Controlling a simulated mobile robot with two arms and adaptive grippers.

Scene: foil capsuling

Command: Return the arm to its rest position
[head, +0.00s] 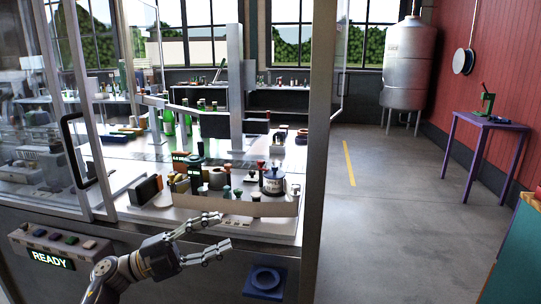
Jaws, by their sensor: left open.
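My left arm comes in from the lower left of the head view. Its gripper (216,236) is open, with its two fingers spread and nothing between them. It is in front of the capsuling machine's front ledge, just below a low wall (262,208) with several bottles and jars behind it. I cannot tell from this view whether the fingers touch the ledge. My right gripper is not in view.
A control panel with a green READY display (51,259) is left of my arm. A glass door with a black handle (77,150) stands at the left. The floor (390,215) to the right is clear. A purple table (490,121) stands by the red wall.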

